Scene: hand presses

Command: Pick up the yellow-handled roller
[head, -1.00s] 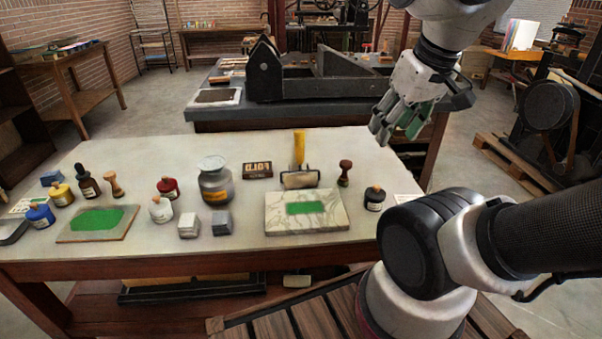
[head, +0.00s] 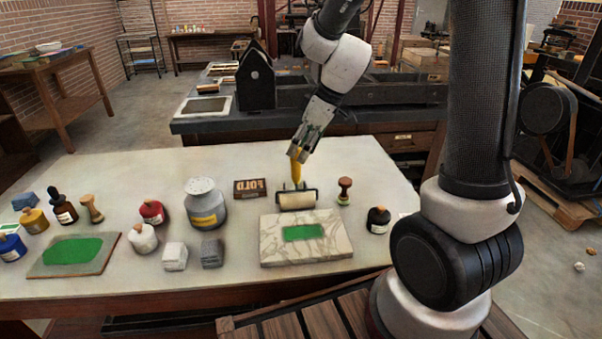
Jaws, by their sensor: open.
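The yellow-handled roller (head: 297,170) is on the white table in the head view, behind the marble slab, with its pale cylinder toward me and its yellow handle pointing up and back. My gripper (head: 299,152) is right at the top of the handle, pointing down. Its jaws are open and the handle's upper end is at or between the fingertips. I cannot tell whether they touch.
The marble slab (head: 342,248) with a green ink patch lies in front of the roller. A wooden stamp (head: 344,190) stands close on the right, a type block (head: 249,188) on the left. A grey can (head: 206,203) and several ink bottles stand further left.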

